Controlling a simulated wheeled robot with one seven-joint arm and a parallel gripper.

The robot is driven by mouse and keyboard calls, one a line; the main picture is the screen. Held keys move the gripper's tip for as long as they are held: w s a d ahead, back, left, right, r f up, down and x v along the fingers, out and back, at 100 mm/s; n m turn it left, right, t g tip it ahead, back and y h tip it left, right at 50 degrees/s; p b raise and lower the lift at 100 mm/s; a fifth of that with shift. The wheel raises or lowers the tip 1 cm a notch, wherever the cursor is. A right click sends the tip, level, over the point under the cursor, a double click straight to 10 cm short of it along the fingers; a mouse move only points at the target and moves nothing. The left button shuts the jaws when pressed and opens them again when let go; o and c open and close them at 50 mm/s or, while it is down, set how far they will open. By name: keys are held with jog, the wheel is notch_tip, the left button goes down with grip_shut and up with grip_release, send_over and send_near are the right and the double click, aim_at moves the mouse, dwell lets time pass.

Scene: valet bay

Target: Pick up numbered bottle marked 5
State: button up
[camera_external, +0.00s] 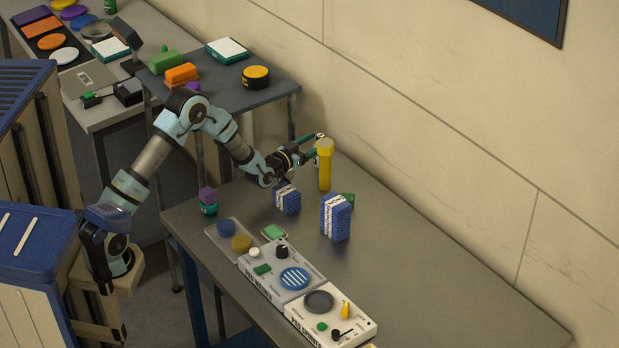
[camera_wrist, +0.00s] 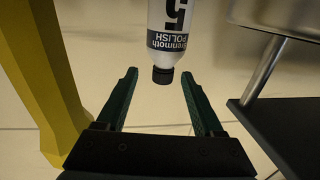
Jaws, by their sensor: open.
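The bottle marked 5 (camera_wrist: 170,28) is white with a dark "Polish" label band and a black cap. In the wrist view it shows at the top centre, cap toward me, its upper part cut off by the frame. My gripper (camera_wrist: 159,75) is open, its two green fingers either side of the cap in the picture; I cannot tell whether either touches it. In the external view my gripper (camera_external: 309,148) reaches over the back of the grey table, beside the yellow torch-shaped object (camera_external: 325,170). The bottle is mostly hidden there behind the fingers and that object.
The yellow object also stands close on the left in the wrist view (camera_wrist: 45,80). Blue patterned blocks (camera_external: 336,218) (camera_external: 287,198) stand in front of my gripper. Control boxes (camera_external: 283,271) line the table's front edge. The table's right part is clear; a wall runs behind.

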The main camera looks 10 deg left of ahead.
aim_at(323, 136)
jog(key=p+x, duration=0.2)
jog(key=x, duration=0.3)
jog(key=shift+w+r+p, duration=0.15)
jog(key=shift+w+p, duration=0.1)
jog(key=shift+p, duration=0.15)
jog(key=shift+w+d, duration=0.2)
jog(key=shift+w, duration=0.15)
grip_shut()
dwell(0.9)
